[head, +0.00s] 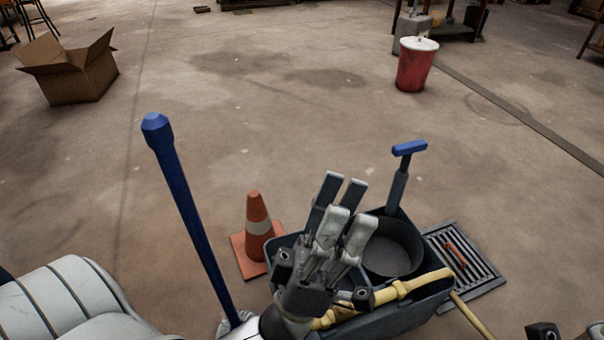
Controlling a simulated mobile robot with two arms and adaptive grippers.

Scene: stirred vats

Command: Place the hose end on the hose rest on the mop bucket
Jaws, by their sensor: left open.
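The grey mop bucket (425,300) stands at the lower middle, with a round dark wringer (388,255) and a blue-topped lever (409,148). A yellow hose-like piece with a thicker collar (400,289) lies across its near side; my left gripper hides part of it. I cannot tell whether it touches the bucket. I cannot make out the hose rest separately. My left gripper (342,208) is open, in front of the bucket's left part, with nothing visible between its fingers. Dark parts at the bottom right corner seem to belong to my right gripper (572,332); its fingers are cut off.
An orange cone (258,225) stands left of the bucket. A blue pole (190,215) rises farther left. A floor grate (470,258) lies to the right. A red bin (415,68) and cardboard box (75,75) stand farther back; the floor between is clear.

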